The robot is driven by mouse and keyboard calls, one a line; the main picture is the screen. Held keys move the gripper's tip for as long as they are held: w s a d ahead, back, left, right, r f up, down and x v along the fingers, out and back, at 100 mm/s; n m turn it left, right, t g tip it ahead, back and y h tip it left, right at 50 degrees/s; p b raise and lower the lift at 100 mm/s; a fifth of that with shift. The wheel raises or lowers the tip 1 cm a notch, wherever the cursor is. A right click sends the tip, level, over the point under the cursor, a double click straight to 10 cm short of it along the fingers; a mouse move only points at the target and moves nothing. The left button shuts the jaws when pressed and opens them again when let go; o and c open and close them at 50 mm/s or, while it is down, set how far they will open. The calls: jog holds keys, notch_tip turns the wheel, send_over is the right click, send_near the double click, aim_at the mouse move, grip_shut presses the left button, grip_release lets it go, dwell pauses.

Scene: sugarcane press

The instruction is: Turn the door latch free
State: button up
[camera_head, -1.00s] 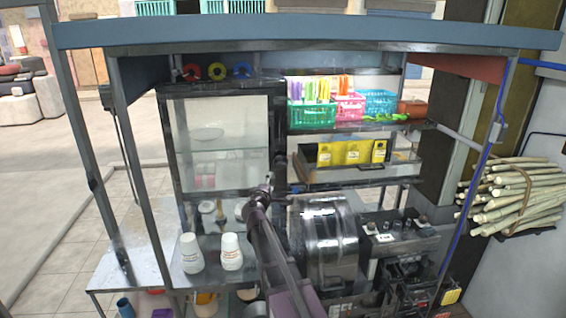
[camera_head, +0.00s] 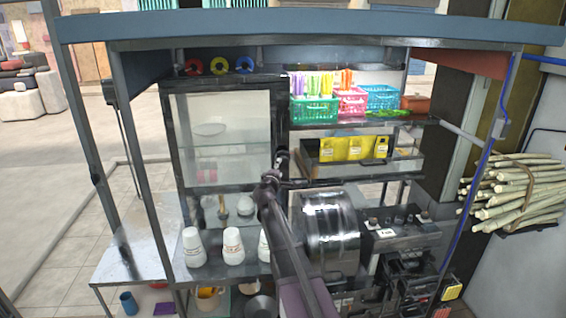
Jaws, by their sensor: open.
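The glass-fronted cabinet door (camera_head: 213,140) has a dark frame and looks closed. A small dark fitting (camera_head: 282,160), likely the latch, sits on the right side of its frame, about halfway up. My gripper (camera_head: 276,176) is at the end of my dark arm, just below and left of this fitting in the picture. It is small and seen from behind. It looks empty and is open. I cannot tell whether it touches the latch. The arm hides part of the lower door frame.
A metal drum (camera_head: 331,235) stands close on the right. Yellow packets (camera_head: 354,148) and colored baskets (camera_head: 316,109) fill the shelves. Sugarcane stalks (camera_head: 515,192) lie far right.

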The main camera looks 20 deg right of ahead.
aim_at(283, 162)
jog(key=shift+x, duration=3.45)
grip_shut()
